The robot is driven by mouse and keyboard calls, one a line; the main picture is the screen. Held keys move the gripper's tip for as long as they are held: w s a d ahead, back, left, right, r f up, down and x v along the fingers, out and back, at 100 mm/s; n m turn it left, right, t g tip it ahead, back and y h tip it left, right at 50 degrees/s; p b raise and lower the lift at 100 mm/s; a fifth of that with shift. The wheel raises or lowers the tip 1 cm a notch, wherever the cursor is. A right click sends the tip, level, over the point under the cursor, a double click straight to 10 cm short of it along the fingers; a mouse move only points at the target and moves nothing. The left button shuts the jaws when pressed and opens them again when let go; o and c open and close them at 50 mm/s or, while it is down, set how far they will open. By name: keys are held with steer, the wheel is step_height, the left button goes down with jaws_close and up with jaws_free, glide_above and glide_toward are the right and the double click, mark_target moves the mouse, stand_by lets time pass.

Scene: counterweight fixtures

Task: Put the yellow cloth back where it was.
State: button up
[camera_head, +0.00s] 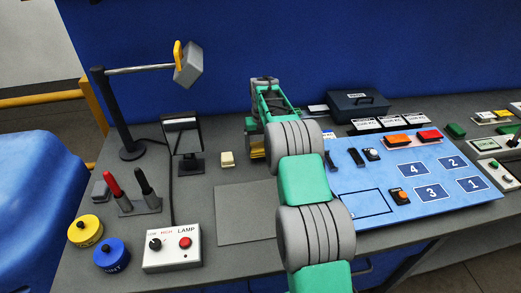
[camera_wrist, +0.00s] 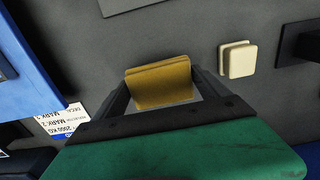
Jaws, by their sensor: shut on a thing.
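The yellow cloth (camera_wrist: 160,82) is a folded, mustard-coloured pad between the two dark fingers of my gripper (camera_wrist: 163,90) in the wrist view. The fingers are shut on it, one at each side. In the head view a small part of the cloth (camera_head: 257,153) shows at the lower end of my gripper (camera_head: 258,146), over the back middle of the grey bench; my arm hides much around it. I cannot tell whether the cloth touches the bench top.
A cream block (camera_head: 227,159) stands just left of my gripper, with a mirror stand (camera_head: 183,135) beyond it. A grey mat (camera_head: 240,225) lies in front. The blue numbered board (camera_head: 440,180) is to the right, and a dark box (camera_head: 357,104) stands behind.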

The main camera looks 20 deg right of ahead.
steer(key=shift+w+a+f, duration=0.1)
steer(key=shift+w+f, duration=0.1)
steer(key=shift+f, duration=1.85)
steer(key=o, duration=1.2)
steer(key=shift+c, duration=0.2)
steer(key=r, duration=0.4)
steer(key=r+b, duration=0.1)
steer(key=r, duration=0.9)
steer(key=shift+s+a, duration=0.15)
steer(key=shift+a, duration=0.25)
step_height(320, 180, up, 6)
steer(key=t, duration=0.1)
glide_above(261, 154)
steer(key=s+a, duration=0.2)
steer(key=a, duration=0.1)
steer(key=s+a+r+n+t, duration=0.1)
steer(key=s+a+r, duration=0.3)
steer(key=s, duration=0.4)
steer(key=s+a+f+t, duration=0.1)
steer(key=s+a+f, duration=0.2)
steer(key=s, duration=0.7)
steer(key=s+a+f+n+t, duration=0.1)
steer(key=s+a+f, duration=0.2)
steer(key=s, duration=0.7)
steer(key=shift+f, duration=0.25)
